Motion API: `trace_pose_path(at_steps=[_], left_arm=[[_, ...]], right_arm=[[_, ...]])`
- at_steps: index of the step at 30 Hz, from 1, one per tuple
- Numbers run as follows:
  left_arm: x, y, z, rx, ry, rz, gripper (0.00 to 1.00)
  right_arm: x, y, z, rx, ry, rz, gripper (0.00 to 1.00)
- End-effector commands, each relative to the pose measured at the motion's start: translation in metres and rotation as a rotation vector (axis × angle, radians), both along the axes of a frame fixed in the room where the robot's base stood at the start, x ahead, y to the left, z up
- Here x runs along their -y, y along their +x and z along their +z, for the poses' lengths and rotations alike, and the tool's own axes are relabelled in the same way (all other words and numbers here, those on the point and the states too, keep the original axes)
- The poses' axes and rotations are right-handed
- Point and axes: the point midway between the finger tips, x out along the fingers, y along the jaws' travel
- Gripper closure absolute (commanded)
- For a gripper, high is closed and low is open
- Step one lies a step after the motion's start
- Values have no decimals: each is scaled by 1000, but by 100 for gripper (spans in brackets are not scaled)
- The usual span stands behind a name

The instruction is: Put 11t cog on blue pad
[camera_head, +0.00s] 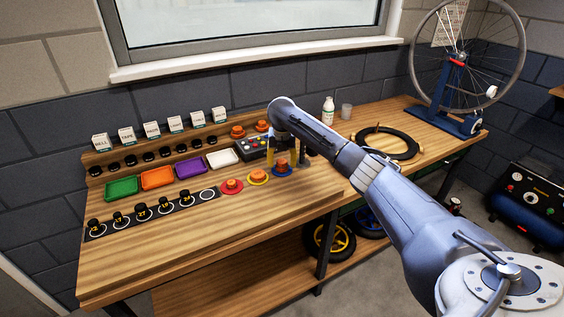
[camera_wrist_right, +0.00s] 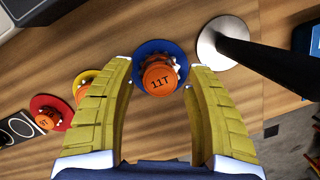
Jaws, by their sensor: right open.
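The 11T cog (camera_wrist_right: 159,78) is orange with "11T" on its top. It sits upright on the round blue pad (camera_wrist_right: 166,48), near its middle; the pad also shows in the head view (camera_head: 282,173). My right gripper (camera_wrist_right: 158,72) is open over the pad, its yellow fingers on either side of the cog with visible gaps. In the head view my right gripper (camera_head: 286,158) points down at the blue pad. My left gripper is in neither view.
A red pad (camera_head: 231,188) and a yellow pad (camera_head: 258,179) hold orange cogs left of the blue pad. A dark strip (camera_head: 150,214) holds several black cogs and one empty ring. A dark post on a silver base (camera_wrist_right: 211,42) stands close right of the gripper.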

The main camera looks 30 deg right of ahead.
Motion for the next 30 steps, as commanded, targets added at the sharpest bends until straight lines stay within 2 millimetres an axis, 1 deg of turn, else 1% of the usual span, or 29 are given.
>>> trace_pose_path(at_steps=[5,12,18,24,30], left_arm=[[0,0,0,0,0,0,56],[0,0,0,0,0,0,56],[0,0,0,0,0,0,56],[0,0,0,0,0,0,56],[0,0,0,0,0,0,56]], right_arm=[[-1,-2,16,3,-1,0,47],[-5,-8,58,5,-2,1,47],[-8,-14,90,4,-1,0,47],[-11,-18,110,2,0,1,47],[-12,-20,119,2,-1,1,47]])
